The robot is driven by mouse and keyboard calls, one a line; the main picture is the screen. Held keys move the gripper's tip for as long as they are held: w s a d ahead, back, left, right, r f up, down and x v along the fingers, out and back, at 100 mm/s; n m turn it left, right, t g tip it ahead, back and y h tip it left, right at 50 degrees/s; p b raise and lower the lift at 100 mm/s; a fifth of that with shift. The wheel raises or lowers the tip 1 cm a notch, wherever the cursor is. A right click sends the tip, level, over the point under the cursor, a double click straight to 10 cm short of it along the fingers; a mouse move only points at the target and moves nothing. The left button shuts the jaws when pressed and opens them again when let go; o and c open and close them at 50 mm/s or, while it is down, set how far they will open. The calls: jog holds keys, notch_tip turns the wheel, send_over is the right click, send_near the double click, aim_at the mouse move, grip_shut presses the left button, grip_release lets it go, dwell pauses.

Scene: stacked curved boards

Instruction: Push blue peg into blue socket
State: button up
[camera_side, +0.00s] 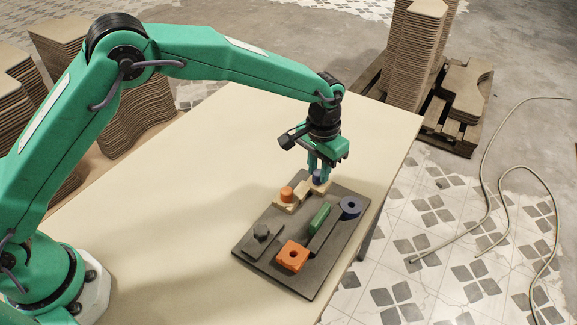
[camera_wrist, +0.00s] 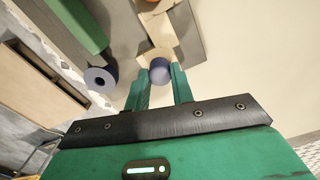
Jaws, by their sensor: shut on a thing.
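The blue peg (camera_side: 317,178) is at the back end of the pale wooden holder (camera_side: 303,195) on the dark board. My gripper (camera_side: 319,168) points down from above and is shut on the peg. In the wrist view, the peg (camera_wrist: 160,71) shows between the two green fingers, close beside the holder; I cannot tell whether it still touches it. The blue socket (camera_side: 350,208) is a round ring with a dark centre hole at the board's right side, apart from the peg. It also shows in the wrist view (camera_wrist: 99,79), left of the fingers.
An orange peg (camera_side: 287,193) stands at the holder's other end. A green bar (camera_side: 319,218), an orange square socket (camera_side: 292,256) and a dark knob (camera_side: 262,231) are also on the board (camera_side: 266,265). The cream table (camera_side: 190,185) is clear to the left.

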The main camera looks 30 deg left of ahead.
aim_at(319, 172)
notch_tip(319, 172, up, 4)
jog(key=shift+r, duration=0.1)
jog(key=s+d+r, duration=0.6)
jog(key=s, duration=0.4)
jog(key=shift+r, duration=0.2)
jog(key=o, duration=0.4)
jog(key=shift+c, duration=0.2)
grip_shut()
jog(key=shift+w, duration=0.1)
jog(key=w+d+f, duration=0.2)
jog(key=w+d, duration=0.1)
jog(key=w, duration=0.4)
jog(key=shift+w+d, duration=0.3)
jog(key=shift+w, duration=0.1)
